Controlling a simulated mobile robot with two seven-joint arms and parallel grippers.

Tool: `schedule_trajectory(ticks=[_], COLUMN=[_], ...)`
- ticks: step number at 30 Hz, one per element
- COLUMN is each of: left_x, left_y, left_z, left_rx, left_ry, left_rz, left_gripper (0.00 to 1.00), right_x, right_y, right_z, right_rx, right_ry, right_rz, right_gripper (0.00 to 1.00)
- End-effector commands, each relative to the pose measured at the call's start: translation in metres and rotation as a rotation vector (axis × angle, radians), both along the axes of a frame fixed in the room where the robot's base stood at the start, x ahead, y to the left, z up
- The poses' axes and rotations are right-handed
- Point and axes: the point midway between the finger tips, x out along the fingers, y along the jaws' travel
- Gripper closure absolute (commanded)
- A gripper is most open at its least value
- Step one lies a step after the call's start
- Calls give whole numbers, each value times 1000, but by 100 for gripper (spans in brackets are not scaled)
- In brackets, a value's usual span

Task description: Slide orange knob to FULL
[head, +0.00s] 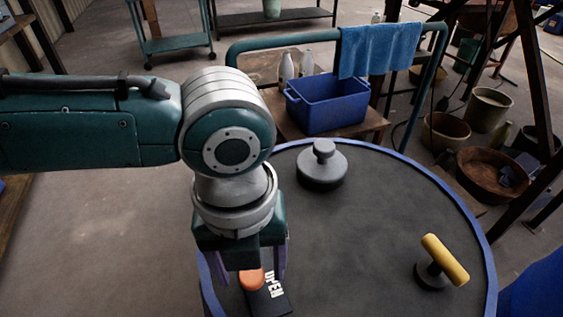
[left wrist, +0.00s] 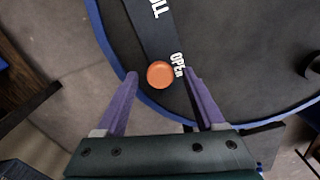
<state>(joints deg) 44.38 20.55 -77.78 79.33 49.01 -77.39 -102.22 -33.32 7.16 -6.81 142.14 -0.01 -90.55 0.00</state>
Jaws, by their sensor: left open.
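The orange knob (head: 250,279) sits on a dark slide track (head: 268,301) on the vat's round dark top, beside the white word OPEN. In the left wrist view the orange knob (left wrist: 160,74) is at the OPEN end. The track (left wrist: 153,35) runs up the picture to partly cut-off lettering ending in "LL". My left gripper (head: 249,275) points down over the knob. In the left wrist view its open purple fingers (left wrist: 160,80) stand on either side of the knob, with a visible gap at each side. My right gripper is in neither view.
A dark round knobbed lid (head: 322,168) and a yellow T-handle (head: 445,259) stand on the vat top, right of the track. A blue rim (head: 480,235) edges the top. A blue tub (head: 328,106) and towel (head: 380,48) are behind. The top's middle is clear.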

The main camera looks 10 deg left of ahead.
Motion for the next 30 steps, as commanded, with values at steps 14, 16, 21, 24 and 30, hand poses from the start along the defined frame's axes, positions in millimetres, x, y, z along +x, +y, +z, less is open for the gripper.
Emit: schedule_trajectory(ticks=[14,16,21,24,30], left_x=[0,0,0,0,0], left_y=[0,0,0,0,0], left_z=[0,1,1,1,1], left_rx=[0,0,0,0,0], left_ry=[0,0,0,0,0], left_rz=[0,0,1,1,1], left_gripper=[70,77,96,100,100], right_x=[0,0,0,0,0], right_y=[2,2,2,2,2], right_z=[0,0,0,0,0], right_rx=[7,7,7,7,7], right_ry=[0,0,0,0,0], right_rz=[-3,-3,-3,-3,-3], right_gripper=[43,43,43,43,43])
